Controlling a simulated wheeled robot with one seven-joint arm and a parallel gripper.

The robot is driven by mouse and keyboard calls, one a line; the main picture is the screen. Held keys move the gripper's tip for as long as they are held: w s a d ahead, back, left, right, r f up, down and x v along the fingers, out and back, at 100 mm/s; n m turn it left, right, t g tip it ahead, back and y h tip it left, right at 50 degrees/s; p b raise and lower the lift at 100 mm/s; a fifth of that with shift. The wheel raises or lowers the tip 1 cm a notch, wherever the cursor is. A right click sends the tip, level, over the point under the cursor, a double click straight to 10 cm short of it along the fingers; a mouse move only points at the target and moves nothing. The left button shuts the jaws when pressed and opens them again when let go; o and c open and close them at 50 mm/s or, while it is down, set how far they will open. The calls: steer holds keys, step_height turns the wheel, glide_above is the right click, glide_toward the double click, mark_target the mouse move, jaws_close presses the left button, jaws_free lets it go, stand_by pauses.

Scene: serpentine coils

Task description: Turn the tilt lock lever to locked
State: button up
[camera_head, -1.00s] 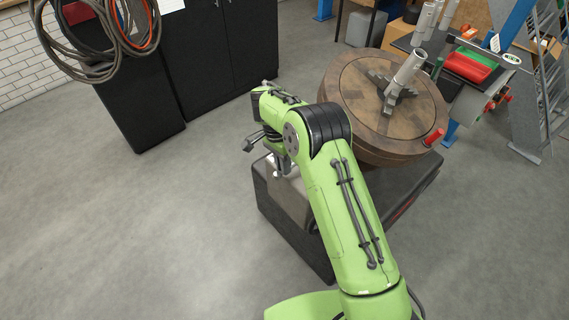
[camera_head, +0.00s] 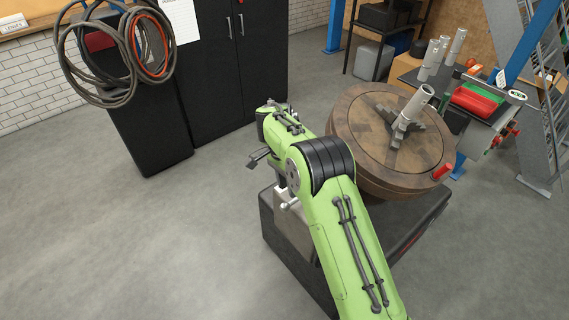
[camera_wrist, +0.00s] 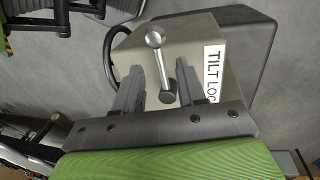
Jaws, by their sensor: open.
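The tilt lock lever is a metal rod (camera_wrist: 161,65) with a shiny ball knob (camera_wrist: 155,38) at its upper end and a dark round pivot at its lower end, on a beige-grey housing. A "TILT LOC…" label (camera_wrist: 212,72) is beside it, its end cut off by my gripper. In the wrist view my gripper (camera_wrist: 159,78) is open, with one finger on each side of the lever's lower part; contact cannot be told. In the head view the housing (camera_head: 294,232) sits below my wrist, with a small bright knob (camera_head: 291,204) showing; my fingers are mostly hidden.
A round wooden turntable (camera_head: 360,150) with a grey clamp and tube stands right of my arm on a dark base (camera_head: 275,240). A dark curved handle (camera_wrist: 108,58) is left of the housing. Black cabinets (camera_head: 225,60) stand behind. Floor at left is clear.

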step_height(320, 180, up, 11)
steer(key=w+a+p, duration=0.1)
steer(key=p, duration=0.2)
steer(key=shift+w+a, duration=0.15)
steer(key=shift+w, duration=0.2)
steer(key=shift+f, duration=0.1)
